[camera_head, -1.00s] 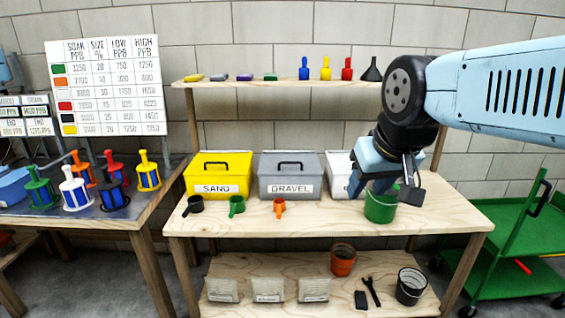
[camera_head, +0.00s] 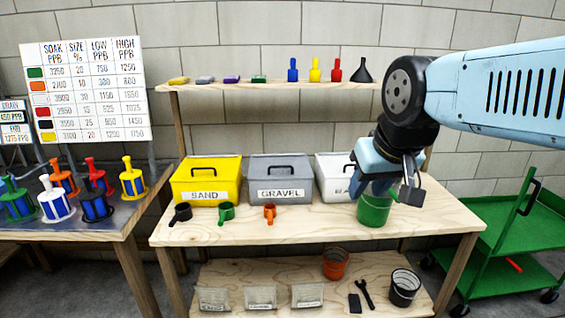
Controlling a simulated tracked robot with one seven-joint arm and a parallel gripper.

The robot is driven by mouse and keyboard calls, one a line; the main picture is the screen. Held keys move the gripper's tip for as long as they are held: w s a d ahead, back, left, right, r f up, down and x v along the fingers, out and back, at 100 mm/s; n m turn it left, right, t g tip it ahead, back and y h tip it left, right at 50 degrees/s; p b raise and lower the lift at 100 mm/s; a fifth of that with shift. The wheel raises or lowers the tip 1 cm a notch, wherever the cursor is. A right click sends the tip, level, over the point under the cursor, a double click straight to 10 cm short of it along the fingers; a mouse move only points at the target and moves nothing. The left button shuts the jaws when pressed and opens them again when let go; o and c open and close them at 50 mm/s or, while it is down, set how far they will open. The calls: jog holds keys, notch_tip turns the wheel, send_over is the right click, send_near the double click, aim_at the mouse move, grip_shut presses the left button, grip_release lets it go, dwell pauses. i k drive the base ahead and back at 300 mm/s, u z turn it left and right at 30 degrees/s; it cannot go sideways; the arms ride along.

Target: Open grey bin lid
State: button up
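The grey bin (camera_head: 281,182) labelled GRAVEL stands on the wooden bench between the yellow and white bins. Its grey lid (camera_head: 282,162) is shut, with a dark handle (camera_head: 283,170) on top. My gripper (camera_head: 383,198) is to the right of the grey bin, in front of the white bin and over the green bucket. It points down and is clear of the grey lid. Its fingers are partly seen and dark against the bucket, so I cannot tell how far apart they are.
The yellow SAND bin (camera_head: 207,182) and white bin (camera_head: 334,178) flank the grey one. The green bucket (camera_head: 373,211) sits below my gripper. Black, green and orange scoops (camera_head: 270,213) stand in front of the bins. A shelf (camera_head: 270,86) with bottles and a funnel runs above.

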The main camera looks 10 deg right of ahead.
aim_at(270, 167)
jog(key=z, duration=0.45)
jog(key=i, duration=1.2)
jog(key=u, duration=0.3)
